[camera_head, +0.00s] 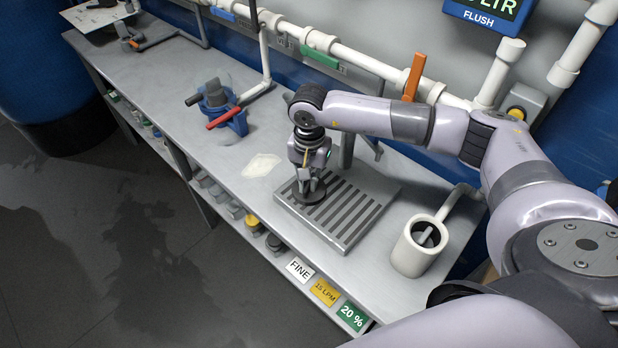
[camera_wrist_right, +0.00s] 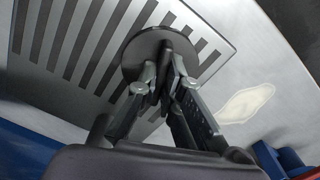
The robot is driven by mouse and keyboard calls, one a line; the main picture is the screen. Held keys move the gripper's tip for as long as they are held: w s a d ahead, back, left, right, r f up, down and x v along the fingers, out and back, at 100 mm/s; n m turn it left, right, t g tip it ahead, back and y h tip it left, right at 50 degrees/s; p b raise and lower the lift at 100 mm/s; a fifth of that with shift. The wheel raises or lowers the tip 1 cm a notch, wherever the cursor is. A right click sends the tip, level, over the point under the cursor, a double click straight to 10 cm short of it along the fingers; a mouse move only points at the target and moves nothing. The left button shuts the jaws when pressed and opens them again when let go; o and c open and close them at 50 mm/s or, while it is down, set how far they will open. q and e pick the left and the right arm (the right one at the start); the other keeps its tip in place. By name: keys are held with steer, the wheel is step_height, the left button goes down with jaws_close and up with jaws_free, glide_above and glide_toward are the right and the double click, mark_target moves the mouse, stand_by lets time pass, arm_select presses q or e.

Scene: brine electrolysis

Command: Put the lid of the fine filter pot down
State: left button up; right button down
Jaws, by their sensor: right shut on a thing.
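The lid is a dark round disc (camera_head: 312,197) with a raised grip on top. My right gripper (camera_head: 309,183) is shut on that grip from above. In the right wrist view, the fingers (camera_wrist_right: 168,75) pinch the grip and the disc (camera_wrist_right: 140,58) lies flat over the slotted grey tray (camera_wrist_right: 60,62). In the head view, the lid is at the left part of that tray (camera_head: 374,194). I cannot tell whether it touches the tray. Which vessel is the fine filter pot is not clear from the pictures. My left gripper is not in view.
A cream open pot (camera_head: 408,258) with something grey inside stands right of the tray. A blue fitting (camera_head: 218,110) with red and black handles is farther left. A pale patch (camera_head: 262,166) lies between. White pipes (camera_head: 350,55) run behind. A FINE label (camera_head: 300,269) is on the bench front.

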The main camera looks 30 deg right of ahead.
steer(key=c, duration=1.8)
jaws_free()
steer(key=shift+o, duration=0.2)
steer(key=shift+r, duration=0.35)
step_height(320, 180, up, 12)
steer(key=b, duration=0.2)
steer(key=shift+f+b, duration=0.2)
steer(key=shift+b, duration=0.15)
